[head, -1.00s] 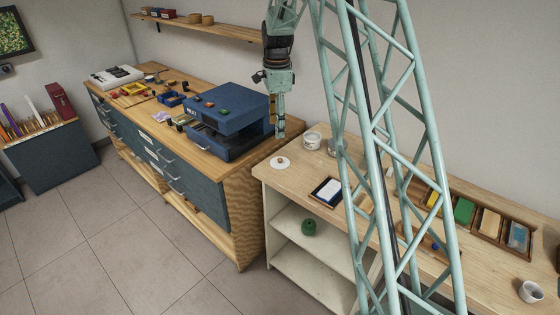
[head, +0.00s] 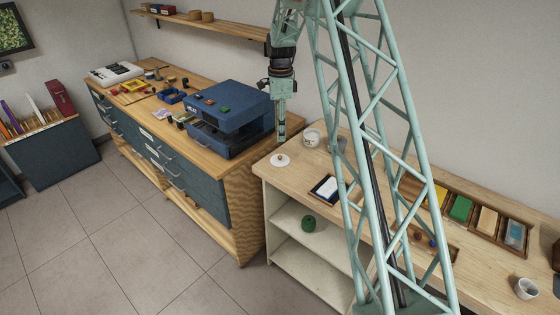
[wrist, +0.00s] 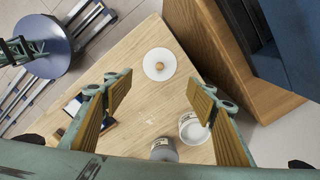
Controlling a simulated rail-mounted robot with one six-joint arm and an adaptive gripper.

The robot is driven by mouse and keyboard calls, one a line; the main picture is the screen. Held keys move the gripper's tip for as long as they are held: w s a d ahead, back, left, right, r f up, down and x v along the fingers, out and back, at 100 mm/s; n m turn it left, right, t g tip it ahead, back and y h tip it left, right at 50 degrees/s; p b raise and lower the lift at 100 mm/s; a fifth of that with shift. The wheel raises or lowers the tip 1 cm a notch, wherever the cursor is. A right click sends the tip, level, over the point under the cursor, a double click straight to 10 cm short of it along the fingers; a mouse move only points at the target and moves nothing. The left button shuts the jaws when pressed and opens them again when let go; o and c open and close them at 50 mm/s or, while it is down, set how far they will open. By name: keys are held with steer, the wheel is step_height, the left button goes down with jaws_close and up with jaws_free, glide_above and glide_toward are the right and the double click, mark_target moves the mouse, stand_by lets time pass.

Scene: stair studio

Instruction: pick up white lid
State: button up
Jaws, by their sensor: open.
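The white lid (head: 280,160) is a flat round disc with a small tan knob, lying near the left end of the light wooden bench. It also shows in the wrist view (wrist: 159,64), beyond the fingertips and roughly centred between them. My gripper (head: 281,139) points down above the bench, close to the lid in the head view. In the wrist view my gripper (wrist: 160,90) has its two fingers spread wide with nothing between them. The lid is apart from the fingers and fully visible in the wrist view.
A white pot (wrist: 193,128) and a grey-white container (wrist: 164,149) stand on the bench near the lid. A dark tray with a white block (head: 327,188) lies to the right. The blue machine (head: 229,118) on the higher wooden cabinet is close on the left.

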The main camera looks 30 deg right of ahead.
glide_above(280, 156)
steer(key=shift+d+f, duration=0.1)
steer(key=shift+f, duration=4.1)
steer(key=shift+f, duration=2.6)
steer(key=c, duration=1.7)
steer(key=shift+c, duration=0.2)
